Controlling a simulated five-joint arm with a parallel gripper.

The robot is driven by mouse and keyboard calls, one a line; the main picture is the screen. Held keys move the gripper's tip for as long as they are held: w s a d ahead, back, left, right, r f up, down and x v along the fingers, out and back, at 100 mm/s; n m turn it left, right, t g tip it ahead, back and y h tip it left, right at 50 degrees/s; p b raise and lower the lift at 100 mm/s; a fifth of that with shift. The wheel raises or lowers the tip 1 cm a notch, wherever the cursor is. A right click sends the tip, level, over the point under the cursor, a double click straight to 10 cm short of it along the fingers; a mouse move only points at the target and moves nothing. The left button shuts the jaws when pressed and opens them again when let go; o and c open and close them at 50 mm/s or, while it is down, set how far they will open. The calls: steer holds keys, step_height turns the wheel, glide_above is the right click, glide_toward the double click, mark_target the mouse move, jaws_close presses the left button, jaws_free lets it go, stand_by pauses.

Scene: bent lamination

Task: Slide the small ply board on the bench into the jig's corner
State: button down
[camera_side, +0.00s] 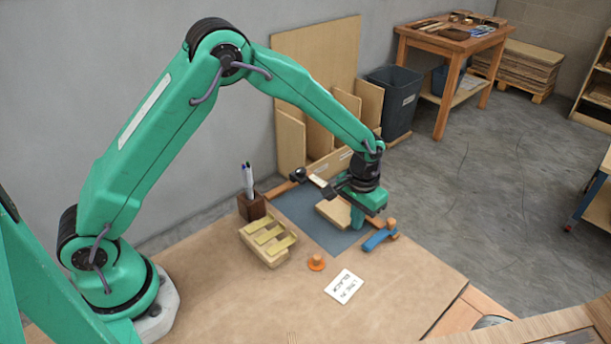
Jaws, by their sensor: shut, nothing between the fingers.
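The small ply board (331,211) lies flat on a blue-grey mat (318,236) on the bench. My gripper (357,219) points down at the right side of the board, with its green fingers shut and nothing between them. The fingers are close to the board's right edge; I cannot tell whether they touch it. Orange-brown strips (281,190) run along the mat's far left edge and look like part of the jig. My wrist hides some of the mat's far side, and the jig's corner is not clearly made out.
A blue clamp-like piece with orange ends (380,236) lies right of the gripper. The bench front (240,300) is clear.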

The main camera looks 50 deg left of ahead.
mark_target(330, 204)
steer(key=shift+a, duration=5)
steer(key=shift+d, duration=0.3)
steer(key=shift+d, duration=0.3)
steer(key=shift+r, duration=3.5)
